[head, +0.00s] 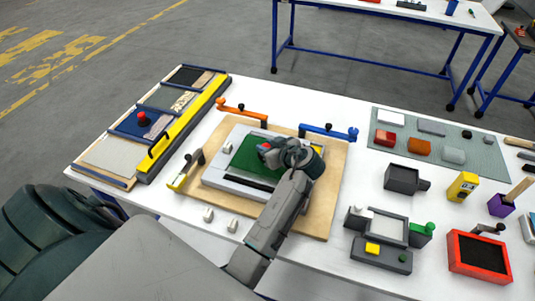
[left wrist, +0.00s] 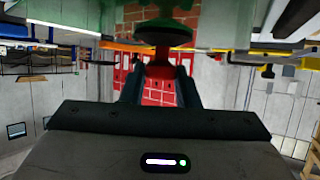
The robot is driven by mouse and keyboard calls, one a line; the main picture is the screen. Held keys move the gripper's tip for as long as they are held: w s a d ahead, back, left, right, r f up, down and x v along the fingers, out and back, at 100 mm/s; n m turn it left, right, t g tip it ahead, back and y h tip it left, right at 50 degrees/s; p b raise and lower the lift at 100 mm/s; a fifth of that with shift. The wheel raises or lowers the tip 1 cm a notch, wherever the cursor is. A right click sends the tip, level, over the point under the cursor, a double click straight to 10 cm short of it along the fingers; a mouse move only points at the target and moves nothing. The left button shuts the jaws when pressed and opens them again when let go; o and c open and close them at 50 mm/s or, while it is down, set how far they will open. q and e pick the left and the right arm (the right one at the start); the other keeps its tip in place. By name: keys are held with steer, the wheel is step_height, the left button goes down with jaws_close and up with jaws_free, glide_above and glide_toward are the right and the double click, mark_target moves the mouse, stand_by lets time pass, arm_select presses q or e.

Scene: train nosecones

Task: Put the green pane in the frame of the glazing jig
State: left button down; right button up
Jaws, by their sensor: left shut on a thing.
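The green pane (head: 246,158) is in the middle of the glazing jig, over the grey-white frame (head: 215,173). The jig's wooden board (head: 328,190) lies on the white table. My left gripper (head: 268,151) is over the right part of the pane, shut on its red handle, a bit of which shows beside the fingers. The left wrist view shows the red handle (left wrist: 160,70) between the fingers, with a dark green piece against it. My gripper and forearm hide the pane's right side. I cannot tell whether the pane is seated or just above the frame. My right gripper is not in view.
Orange (head: 240,110), blue (head: 328,132) and yellow (head: 182,176) clamps stand around the board. A rack with a yellow bar (head: 185,127) is at left. A grey mat (head: 481,151) with small blocks, a grey fixture (head: 383,228) and a red tray (head: 453,254) are at right.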

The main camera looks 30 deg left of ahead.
arm_select(q)
step_height(320, 180, down, 2)
steer(key=shift+f+b, duration=0.2)
steer(key=shift+b, duration=0.25)
steer(key=c, duration=1.1)
jaws_free()
steer(key=shift+d+r, duration=0.1)
